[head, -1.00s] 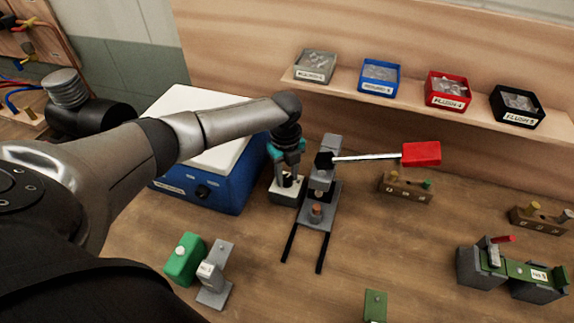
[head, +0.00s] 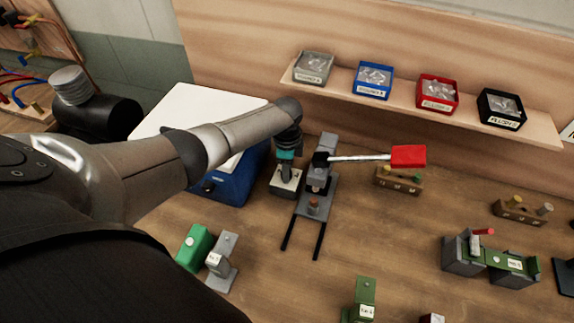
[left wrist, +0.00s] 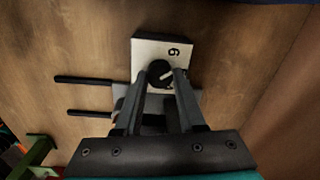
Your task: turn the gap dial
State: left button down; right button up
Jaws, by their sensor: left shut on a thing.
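The gap dial (left wrist: 160,73) is a round black knob with a white pointer line on a white-topped block. The block (head: 285,183) stands just left of the grey press with the red-handled lever. In the left wrist view its white face (left wrist: 148,49) carries a printed figure that looks like 6 or 9. My left gripper (head: 287,172) reaches down over the block. Its fingers (left wrist: 163,80) are shut on the knob, one on each side. In the head view the gripper hides the knob. My right gripper is not in view.
The grey press (head: 322,185) with its red lever handle (head: 408,156) stands close at the right. A blue box with a white lid (head: 190,115) is behind my left arm. A shelf holds several labelled bins (head: 437,94). Open bench lies in front.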

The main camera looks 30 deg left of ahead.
pick_arm(q)
jog(key=shift+a+n+p, duration=0.1)
jog(key=shift+n+p, duration=0.6)
jog(key=shift+n, duration=1.4)
jog(key=c, duration=0.5)
grip_release()
jog(key=shift+r, duration=0.1)
notch_tip(320, 180, up, 15)
jog(key=p, duration=0.2)
jog(key=shift+d, duration=0.2)
jog(key=shift+s, duration=0.1)
